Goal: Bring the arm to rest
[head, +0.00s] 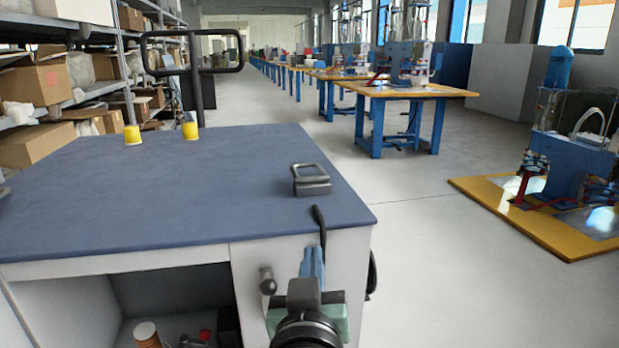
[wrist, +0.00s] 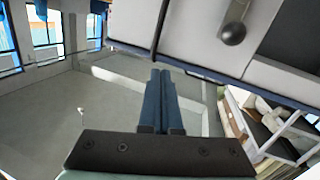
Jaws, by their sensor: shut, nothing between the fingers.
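My gripper (head: 312,252) shows at the bottom of the head view, in front of the white front panel of the blue-topped workbench (head: 190,190). Its blue fingers lie together with nothing between them. In the wrist view the two shut fingers (wrist: 160,76) lie side by side in the middle, apart from the white cabinet front (wrist: 190,45) at the top. Whether the arm touches the bench cannot be told from the head view.
A knobbed lever (head: 267,281) sticks out near my gripper. Shelves with boxes (head: 37,83) stand left.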

